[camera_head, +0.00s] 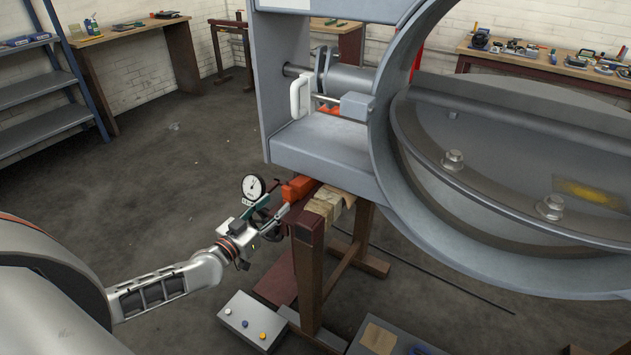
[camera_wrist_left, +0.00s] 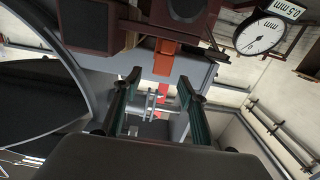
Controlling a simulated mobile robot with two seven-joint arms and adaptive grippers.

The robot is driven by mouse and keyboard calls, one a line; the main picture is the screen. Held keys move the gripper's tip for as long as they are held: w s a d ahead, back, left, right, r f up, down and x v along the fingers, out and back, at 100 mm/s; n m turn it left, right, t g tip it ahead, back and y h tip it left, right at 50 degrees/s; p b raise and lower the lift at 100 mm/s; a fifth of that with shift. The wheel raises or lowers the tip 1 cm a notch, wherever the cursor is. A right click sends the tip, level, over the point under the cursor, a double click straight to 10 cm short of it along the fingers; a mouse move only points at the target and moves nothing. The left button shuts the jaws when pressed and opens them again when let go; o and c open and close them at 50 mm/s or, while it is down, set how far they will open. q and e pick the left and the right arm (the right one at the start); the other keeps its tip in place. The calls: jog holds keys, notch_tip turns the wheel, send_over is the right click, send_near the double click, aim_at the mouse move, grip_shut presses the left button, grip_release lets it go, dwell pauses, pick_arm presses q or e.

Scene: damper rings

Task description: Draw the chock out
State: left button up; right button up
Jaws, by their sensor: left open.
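An orange chock (camera_head: 297,188) sits at the top of the wooden trestle, at the lower edge of the grey damper housing (camera_head: 330,158). In the left wrist view an orange piece, which looks like the chock (camera_wrist_left: 164,58), lies just past my fingertips and roughly between their lines. My left gripper (camera_head: 275,208) is open and close to the chock at its left; it also shows in the left wrist view (camera_wrist_left: 160,82), with nothing between its fingers. I cannot tell whether a finger touches the chock. My right gripper is out of view.
A dial gauge (camera_head: 253,187) stands right beside my left gripper. The trestle (camera_head: 308,270) carries a tan padded wrap (camera_head: 328,203). A white handle (camera_head: 300,96) is in the housing opening. A grey button box (camera_head: 252,320) lies below.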

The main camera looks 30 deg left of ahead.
aim_at(286, 191)
pick_arm(q)
jog(key=shift+w+a+r, duration=0.1)
jog(key=shift+w+a, duration=0.1)
jog(key=shift+w, duration=0.2)
jog(key=shift+w+r, duration=0.1)
jog(key=shift+w, duration=0.2)
jog(key=w, duration=0.1)
jog(key=w+b, duration=0.1)
jog(key=w, duration=0.3)
jog(key=shift+w+d+b, duration=0.1)
jog(key=shift+d+b, duration=0.15)
jog(key=shift+b, duration=0.05)
jog(key=shift+w, duration=0.65)
jog(key=c, duration=0.7)
grip_shut()
jog(key=s+p, duration=0.2)
jog(key=s, duration=0.1)
jog(key=shift+s+a+r, duration=0.1)
jog(key=shift+s+r, duration=0.05)
jog(key=shift+s, duration=0.2)
jog(key=shift+f, duration=0.3)
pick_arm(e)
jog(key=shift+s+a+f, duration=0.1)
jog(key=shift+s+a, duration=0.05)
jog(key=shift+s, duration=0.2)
